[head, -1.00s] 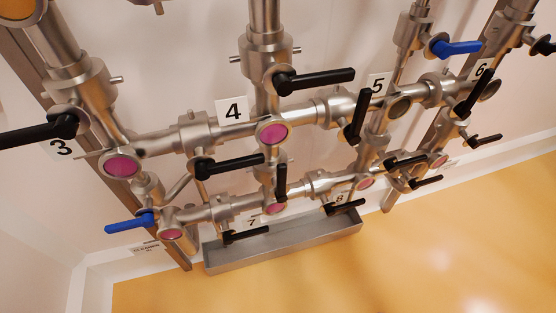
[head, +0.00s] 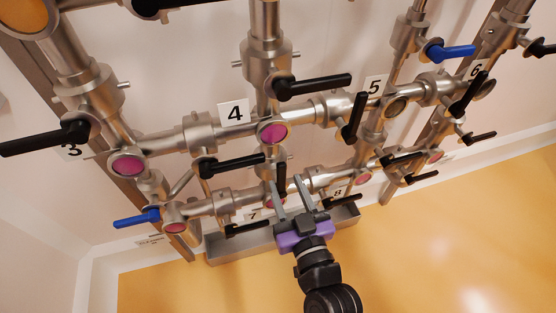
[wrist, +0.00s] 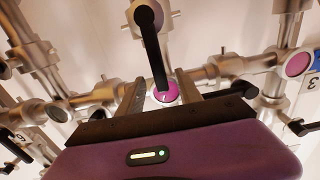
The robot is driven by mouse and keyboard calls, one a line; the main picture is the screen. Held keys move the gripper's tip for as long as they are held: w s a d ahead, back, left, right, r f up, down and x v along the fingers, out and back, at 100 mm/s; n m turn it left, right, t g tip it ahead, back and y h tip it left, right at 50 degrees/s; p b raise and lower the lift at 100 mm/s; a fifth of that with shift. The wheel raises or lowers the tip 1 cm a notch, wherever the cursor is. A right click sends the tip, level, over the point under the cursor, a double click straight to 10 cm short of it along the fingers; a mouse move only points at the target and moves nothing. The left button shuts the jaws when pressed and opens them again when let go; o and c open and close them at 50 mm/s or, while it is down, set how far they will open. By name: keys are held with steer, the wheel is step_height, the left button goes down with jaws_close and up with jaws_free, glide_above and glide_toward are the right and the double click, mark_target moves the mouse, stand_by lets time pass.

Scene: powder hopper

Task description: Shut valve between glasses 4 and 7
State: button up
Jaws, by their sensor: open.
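Glass 4 (head: 272,133) is a pink round window beside label 4 (head: 234,113). Glass 7 (head: 270,202) is lower on the same branch, partly hidden by my gripper; label 7 (head: 253,215) is beside it. The black valve handle (head: 282,174) between them points along the pipe, its tip toward glass 4. My gripper (head: 285,182) is open, its fingertips in front of this handle's area. In the wrist view, seen upside down, the handle (wrist: 152,50) runs toward a pink glass (wrist: 165,95) between the open fingers (wrist: 163,86). Contact cannot be told.
Another black handle (head: 234,164) lies sideways left of the branch. A black handle (head: 315,86) sits above glass 4. Handles near labels 7 and 8 (head: 338,193) crowd the lower pipe. A grey trough (head: 235,247) is below. The orange floor (head: 440,250) is clear.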

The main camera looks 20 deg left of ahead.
mark_target(278, 163)
steer(key=shift+p+x, duration=1.15)
steer(key=shift+x, duration=2.65)
jaws_close()
